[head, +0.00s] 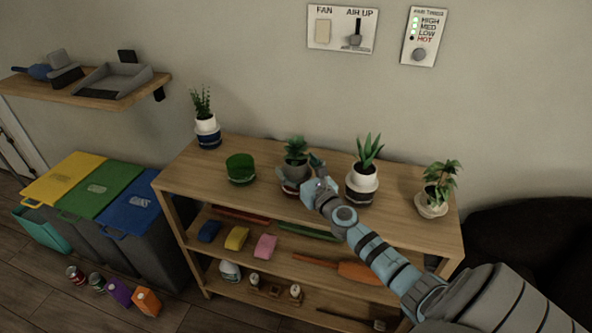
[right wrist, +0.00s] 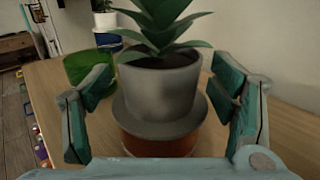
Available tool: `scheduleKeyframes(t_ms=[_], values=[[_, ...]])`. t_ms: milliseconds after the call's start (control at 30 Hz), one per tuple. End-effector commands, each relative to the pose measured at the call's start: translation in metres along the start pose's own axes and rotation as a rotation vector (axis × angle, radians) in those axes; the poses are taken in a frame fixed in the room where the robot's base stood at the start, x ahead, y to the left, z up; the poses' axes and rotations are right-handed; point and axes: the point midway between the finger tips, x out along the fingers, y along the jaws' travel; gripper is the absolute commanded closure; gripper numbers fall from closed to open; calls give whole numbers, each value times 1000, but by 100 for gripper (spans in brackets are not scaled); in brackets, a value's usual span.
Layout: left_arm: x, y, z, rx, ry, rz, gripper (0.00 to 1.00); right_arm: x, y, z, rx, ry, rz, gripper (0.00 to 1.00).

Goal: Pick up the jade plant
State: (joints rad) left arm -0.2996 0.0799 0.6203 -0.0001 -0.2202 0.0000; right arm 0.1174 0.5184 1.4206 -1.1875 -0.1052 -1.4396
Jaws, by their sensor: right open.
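A plant with thick, pointed green leaves in a grey pot (head: 295,171) stands on the top shelf, between a green pot and a white-potted aloe. It is the plant nearest my gripper; I cannot confirm from its leaves that it is the jade plant. In the right wrist view the grey pot (right wrist: 160,95) fills the middle, with a reddish-brown base below its rim. My right gripper (head: 311,180) is open, with one finger on each side of the pot and gaps showing beside it. The arm partly hides the pot in the head view. My left gripper is not in view.
The green pot (head: 240,168) is left of the plant and the aloe's white pot (head: 361,184) close on the right. Other plants stand at the left (head: 207,130) and right (head: 432,205) ends of the wooden shelf (head: 400,222). Bins (head: 82,182) stand at left.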

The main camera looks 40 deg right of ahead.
Motion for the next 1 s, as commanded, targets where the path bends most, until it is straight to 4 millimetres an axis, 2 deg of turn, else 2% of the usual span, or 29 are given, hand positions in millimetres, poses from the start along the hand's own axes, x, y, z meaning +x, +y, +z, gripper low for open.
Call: scheduleKeyframes(t_ms=[67,233,500,867,1000], values=[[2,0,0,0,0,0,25,7,0,-1,0,0,-1,22],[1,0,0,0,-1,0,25,7,0,-1,0,1,0,22],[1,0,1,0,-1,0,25,7,0,0,0,1,0,63],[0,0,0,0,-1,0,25,7,0,1,0,0,0,63],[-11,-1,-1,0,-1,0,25,7,0,12,0,0,0,63]])
